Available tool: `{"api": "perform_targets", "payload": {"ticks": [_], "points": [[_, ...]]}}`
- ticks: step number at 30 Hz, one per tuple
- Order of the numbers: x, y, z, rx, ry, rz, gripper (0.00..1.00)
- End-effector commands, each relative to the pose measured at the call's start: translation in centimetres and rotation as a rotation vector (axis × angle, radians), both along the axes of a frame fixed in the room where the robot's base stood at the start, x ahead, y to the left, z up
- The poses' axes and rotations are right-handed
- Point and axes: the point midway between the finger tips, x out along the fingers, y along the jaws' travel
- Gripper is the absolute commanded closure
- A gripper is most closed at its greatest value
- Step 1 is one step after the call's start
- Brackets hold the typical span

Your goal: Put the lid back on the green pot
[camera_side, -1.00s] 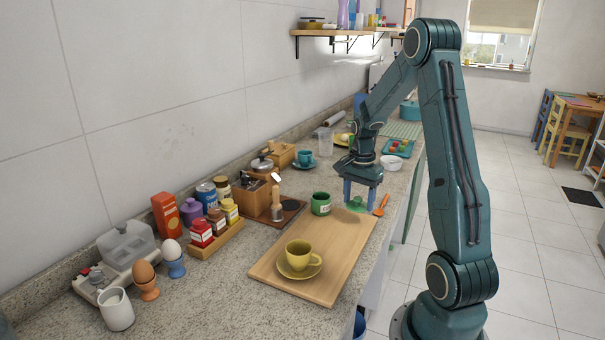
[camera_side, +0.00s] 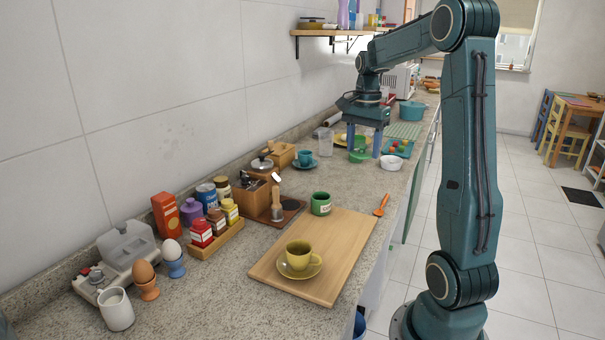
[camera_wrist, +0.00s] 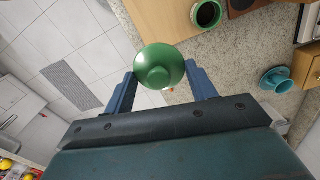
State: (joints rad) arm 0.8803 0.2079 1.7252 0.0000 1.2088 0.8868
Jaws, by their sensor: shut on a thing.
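The green pot (camera_side: 321,203) stands open on the counter beside the cutting board; it has a pale label. It also shows at the top of the wrist view (camera_wrist: 207,14), with a dark inside. My gripper (camera_side: 363,153) is shut on the round green lid (camera_side: 358,156), which is held in the air above the counter, behind and right of the pot in the side view. In the wrist view the lid (camera_wrist: 160,68) sits between the two blue fingers of my gripper (camera_wrist: 161,88), with its round knob facing the camera.
A wooden cutting board (camera_side: 345,235) bears a yellow cup and saucer (camera_side: 299,259). An orange spoon (camera_side: 381,205) lies beside its far right edge. A coffee grinder (camera_side: 258,187) stands left of the pot. A blue cup (camera_side: 305,157) and a white bowl (camera_side: 391,162) are farther back.

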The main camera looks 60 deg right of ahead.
Motion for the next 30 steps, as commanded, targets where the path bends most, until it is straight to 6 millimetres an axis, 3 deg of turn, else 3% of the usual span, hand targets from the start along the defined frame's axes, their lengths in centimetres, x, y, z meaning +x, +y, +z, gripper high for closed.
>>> {"api": "perform_targets", "payload": {"ticks": [20, 26, 30], "points": [[0.4, -0.1, -0.2, 0.001, 0.001, 0.002, 0.66], [2.3, -0.4, -1.4, 0.001, 0.002, 0.010, 0.66], [4.7, -0.6, -3.0, 0.003, 0.004, 0.019, 0.66]]}}
